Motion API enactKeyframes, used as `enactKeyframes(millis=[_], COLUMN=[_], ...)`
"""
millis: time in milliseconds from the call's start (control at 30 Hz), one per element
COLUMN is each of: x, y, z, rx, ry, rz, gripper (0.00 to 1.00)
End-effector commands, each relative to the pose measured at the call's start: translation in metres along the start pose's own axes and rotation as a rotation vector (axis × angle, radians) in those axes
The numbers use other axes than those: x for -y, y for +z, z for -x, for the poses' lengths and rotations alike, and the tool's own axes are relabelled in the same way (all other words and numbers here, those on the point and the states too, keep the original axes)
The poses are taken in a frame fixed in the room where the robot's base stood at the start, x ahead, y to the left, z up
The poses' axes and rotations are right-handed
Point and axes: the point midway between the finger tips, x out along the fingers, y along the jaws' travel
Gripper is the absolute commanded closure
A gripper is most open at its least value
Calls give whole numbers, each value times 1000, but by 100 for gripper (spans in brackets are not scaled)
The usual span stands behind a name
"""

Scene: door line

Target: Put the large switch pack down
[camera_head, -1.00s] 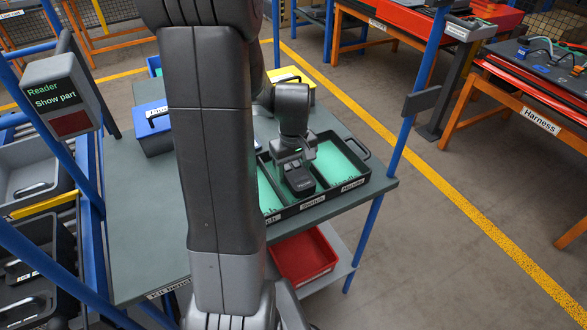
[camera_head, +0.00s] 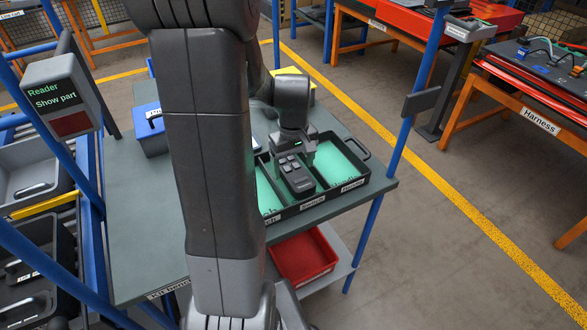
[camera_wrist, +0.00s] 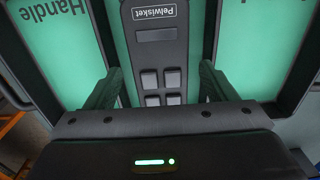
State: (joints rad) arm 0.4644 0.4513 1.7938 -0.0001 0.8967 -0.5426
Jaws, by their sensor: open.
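The large switch pack (camera_head: 296,176) is a dark grey block with several lighter square buttons. It lies in the middle compartment of the black kit tray (camera_head: 318,203), the one labelled Switch. In the wrist view the pack (camera_wrist: 160,55) shows its label and buttons, with green tray floor on both sides. My gripper (camera_head: 300,150) is open above the far part of the pack. In the wrist view its two fingers (camera_wrist: 158,92) stand on either side of the pack, apart from each other.
The right compartment, labelled Handle, shows bare green floor (camera_head: 340,163). A blue box (camera_head: 152,130) and a yellow item (camera_head: 305,88) stand on the bench (camera_head: 140,235). A red bin (camera_head: 303,257) sits on the shelf below. A blue post (camera_head: 408,105) rises at the bench's right.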

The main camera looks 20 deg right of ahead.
Motion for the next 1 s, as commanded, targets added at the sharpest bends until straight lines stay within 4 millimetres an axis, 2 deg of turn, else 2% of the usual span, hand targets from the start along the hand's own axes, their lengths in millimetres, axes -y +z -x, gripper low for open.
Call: enactKeyframes(millis=[33,200,400,600,1000], x=[0,0,0,0,0], y=[-1,-1,0,0,0], z=[12,51,85,98,99], rx=[-6,-5,-4,-1,0], ry=[3,3,2,1,0], rz=[0,0,0,0,0], gripper=[22,22,22,22,22])
